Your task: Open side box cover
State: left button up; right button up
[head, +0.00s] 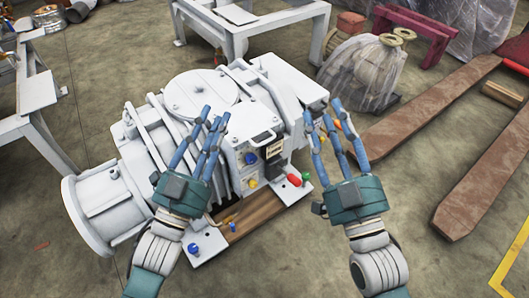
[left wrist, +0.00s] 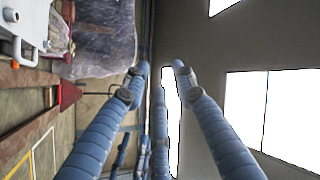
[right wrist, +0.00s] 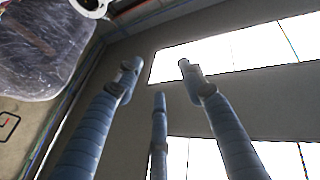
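The white screw vacuum (head: 160,150) stands on the floor in the middle of the head view. Its side box (head: 265,150) is on the machine's right part, facing me, with a handle on its top, a yellow label and blue and yellow knobs. My left gripper (head: 212,122) is open and empty, in front of the machine, and hides part of the box's left edge. My right gripper (head: 322,112) is open and empty, to the right of the box and apart from it. In both wrist views the blue fingers are spread with nothing between them.
A wooden pallet part (head: 255,212) lies under the machine. White tables (head: 250,25) stand behind and left. A plastic-wrapped load (head: 360,70) and brown beams (head: 420,115) are at right.

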pick_arm(q)
notch_tip(320, 180, down, 2)
jog(key=w+d+m+g+h, duration=0.1)
jog(key=d+m+h, duration=0.15)
jog(key=m, duration=0.65)
jog(key=m+g+h, duration=0.4)
jog(key=m+g, duration=0.5)
jog(key=m, duration=1.4)
send_near(265, 141)
jog(key=shift+n, duration=0.3)
jog(key=x, duration=0.4)
jog(key=b+x, duration=0.1)
jog(key=x, duration=0.4)
jog(key=shift+w+f, duration=0.1)
jog(key=shift+f, duration=0.15)
jog(key=shift+w+d+b, duration=0.25)
jog(key=shift+d+b, duration=0.05)
jog(key=shift+d, duration=0.1)
pick_arm(e)
jog(key=s+r+t+y, duration=0.1)
jog(key=s+r+t, duration=0.2)
jog(key=r, duration=0.4)
jog(key=shift+s+d+t, duration=0.25)
jog(key=shift+s+t, duration=0.05)
jog(key=shift+s, duration=0.15)
pick_arm(q)
grip_shut()
